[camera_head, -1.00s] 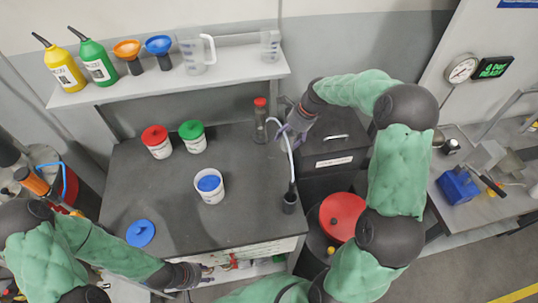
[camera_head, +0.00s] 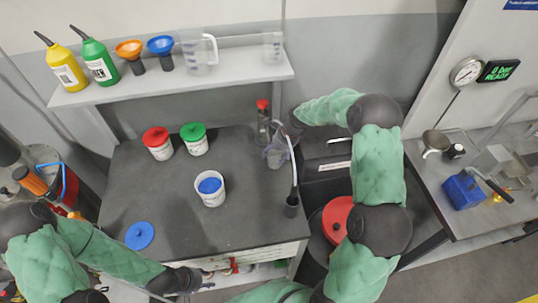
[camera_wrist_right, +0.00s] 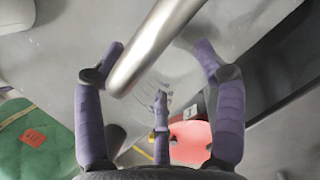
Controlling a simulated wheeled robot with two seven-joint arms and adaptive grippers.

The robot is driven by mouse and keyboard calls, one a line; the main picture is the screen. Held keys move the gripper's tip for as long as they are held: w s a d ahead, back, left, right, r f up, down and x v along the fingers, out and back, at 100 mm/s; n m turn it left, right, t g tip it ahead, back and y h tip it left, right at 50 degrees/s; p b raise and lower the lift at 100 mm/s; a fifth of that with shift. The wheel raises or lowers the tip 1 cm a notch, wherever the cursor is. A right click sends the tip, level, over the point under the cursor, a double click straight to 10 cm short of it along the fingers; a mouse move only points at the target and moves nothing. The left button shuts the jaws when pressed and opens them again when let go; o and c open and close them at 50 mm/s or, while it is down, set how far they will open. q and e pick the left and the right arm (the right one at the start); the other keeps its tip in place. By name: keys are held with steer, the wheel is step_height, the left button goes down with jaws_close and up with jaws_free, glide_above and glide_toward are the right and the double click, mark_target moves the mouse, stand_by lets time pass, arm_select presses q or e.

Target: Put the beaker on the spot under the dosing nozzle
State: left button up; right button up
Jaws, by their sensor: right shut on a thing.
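A clear beaker with faint markings (camera_wrist_right: 176,92) stands between the fingers of my right gripper (camera_wrist_right: 160,85) in the right wrist view. The gripper is shut on it. In the head view my right gripper (camera_head: 279,146) is at the right back of the dark worktop, and the beaker there is hard to make out. A curved pale tube (camera_head: 293,165) rises beside the gripper. A metal tube (camera_wrist_right: 150,50) crosses in front of the beaker in the wrist view. The spot under the nozzle cannot be made out. My left gripper (camera_head: 190,279) is low at the worktop's front edge, its fingers unclear.
A red-capped bottle (camera_head: 262,115) stands just left of the right gripper. A white tub with blue contents (camera_head: 210,190), red-lidded (camera_head: 158,143) and green-lidded (camera_head: 194,138) tubs and a blue lid (camera_head: 140,235) are on the worktop (camera_head: 180,215). A shelf (camera_head: 190,82) holds bottles, funnels and jugs.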

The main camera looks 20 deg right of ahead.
steer(key=shift+w+a+f, duration=0.15)
steer(key=shift+w+a, duration=0.2)
steer(key=shift+a, duration=0.2)
steer(key=shift+w+a+f, duration=0.15)
steer(key=shift+w+a, duration=0.2)
steer(key=shift+a, duration=0.2)
steer(key=shift+f, duration=0.3)
steer(key=shift+d, duration=0.15)
steer(key=shift+f, duration=0.1)
steer(key=o, duration=1.1)
steer(key=p+v, duration=0.1)
steer(key=v, duration=1.1)
